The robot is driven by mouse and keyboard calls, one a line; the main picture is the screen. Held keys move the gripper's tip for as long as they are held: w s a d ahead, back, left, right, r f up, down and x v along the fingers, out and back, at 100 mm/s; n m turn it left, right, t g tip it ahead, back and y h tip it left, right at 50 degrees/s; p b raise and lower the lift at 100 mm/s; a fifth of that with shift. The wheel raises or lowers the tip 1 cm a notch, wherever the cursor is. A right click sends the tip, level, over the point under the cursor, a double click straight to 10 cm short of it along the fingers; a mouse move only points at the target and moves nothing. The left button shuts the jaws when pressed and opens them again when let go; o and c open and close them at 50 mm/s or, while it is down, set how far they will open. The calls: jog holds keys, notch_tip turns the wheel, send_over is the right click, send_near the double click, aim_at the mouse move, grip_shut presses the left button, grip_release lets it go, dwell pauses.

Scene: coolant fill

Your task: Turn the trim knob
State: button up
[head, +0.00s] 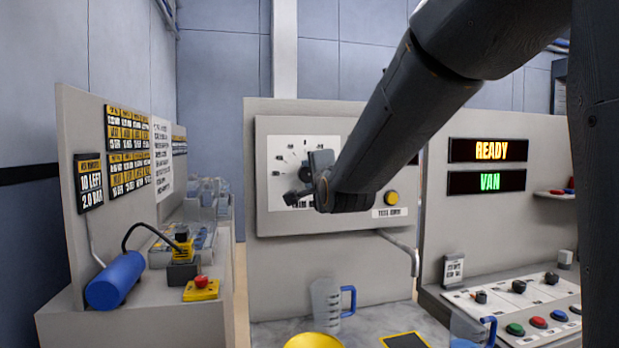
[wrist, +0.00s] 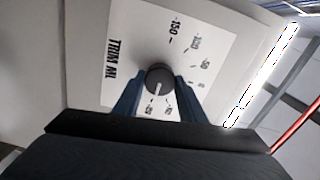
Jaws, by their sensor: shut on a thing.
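The trim knob (wrist: 159,79) is a dark round knob with a white pointer line, in the middle of a white dial plate (wrist: 206,45) marked "TRIM ML". In the wrist view its pointer line runs toward the lower part of the dial. My gripper (wrist: 158,85) has its two blue fingers on either side of the knob and is shut on it. In the head view my gripper (head: 308,178) is at the dial plate (head: 285,150), and my arm hides the knob and the plate's right part.
A yellow button (head: 391,198) is right of the dial. Below are a spout (head: 405,248), a clear jug with a blue handle (head: 326,304) and a yellow round container (head: 313,341). Signs (head: 488,150) at right read "READY" and "VAN". A blue cylinder (head: 115,280) lies at left.

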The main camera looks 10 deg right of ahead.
jog(key=o, duration=1.1)
jog(key=shift+c, duration=0.2)
jog(key=s+b, duration=0.1)
jog(key=s, duration=0.7)
jog(key=shift+b, duration=0.35)
jog(key=shift+w, duration=0.1)
